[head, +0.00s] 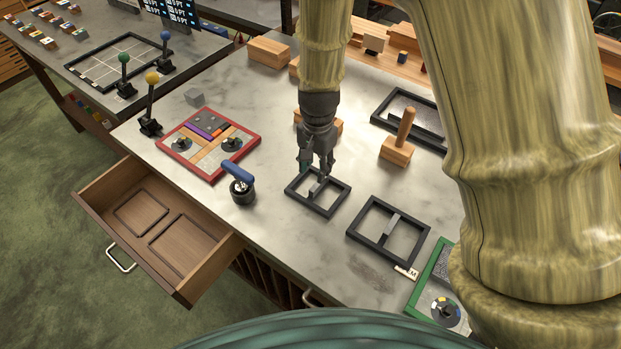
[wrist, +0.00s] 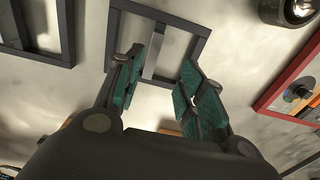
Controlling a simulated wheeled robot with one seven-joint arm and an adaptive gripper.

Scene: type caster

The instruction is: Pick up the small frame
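The small frame (head: 336,207) is a dark square frame with a grey metal piece inside, lying flat on the marble tabletop. My gripper (head: 316,172) points down just above it, over its back part. In the wrist view, the small frame (wrist: 197,47) shows at the top centre, with its grey piece (wrist: 154,54) between the fingers. My gripper (wrist: 172,78) is open there, its teal pads apart with nothing held. I cannot tell whether the fingertips touch the frame.
A larger dark frame (head: 357,239) lies to the right. Another (head: 381,124) lies behind, near a wooden block with a handle (head: 397,151). A blue-handled stamp (head: 243,188) and a red-rimmed tray (head: 213,177) stand left. An open drawer (head: 180,257) juts out at the front left.

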